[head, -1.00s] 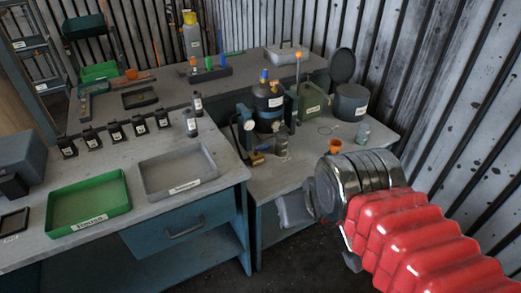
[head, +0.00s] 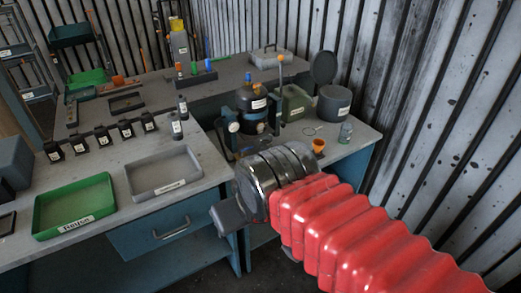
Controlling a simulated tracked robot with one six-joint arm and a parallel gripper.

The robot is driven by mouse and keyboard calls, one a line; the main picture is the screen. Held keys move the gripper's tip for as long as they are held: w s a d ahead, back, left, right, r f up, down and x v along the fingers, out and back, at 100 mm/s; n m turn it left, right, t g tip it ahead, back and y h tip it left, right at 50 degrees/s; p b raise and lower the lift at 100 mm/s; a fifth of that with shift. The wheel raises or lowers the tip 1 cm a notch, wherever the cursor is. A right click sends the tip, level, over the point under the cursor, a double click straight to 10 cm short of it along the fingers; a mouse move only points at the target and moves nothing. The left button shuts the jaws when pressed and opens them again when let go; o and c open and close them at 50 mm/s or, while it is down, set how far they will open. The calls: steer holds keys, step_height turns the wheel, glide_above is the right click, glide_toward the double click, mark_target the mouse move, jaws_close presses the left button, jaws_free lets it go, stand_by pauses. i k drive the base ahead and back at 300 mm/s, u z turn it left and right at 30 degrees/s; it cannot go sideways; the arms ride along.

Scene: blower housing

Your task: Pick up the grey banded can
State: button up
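Two small dark grey cans with pale label bands stand on the near bench, one at the back (head: 182,107) and one in front (head: 176,127). I cannot tell for sure whether either is the grey banded can. My gripper (head: 227,216) hangs in front of the benches, beyond my red-sleeved arm. Only part of its grey body shows, and nothing is seen in it. My wrist hides part of the right-hand bench top.
A green tray (head: 75,207) and a grey tray (head: 163,173) lie on the near bench, with several small black bottles (head: 103,138) behind them.

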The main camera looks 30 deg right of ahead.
mark_target(266, 139)
steer(key=z, duration=0.05)
steer(key=i, duration=1)
steer(key=u, duration=0.05)
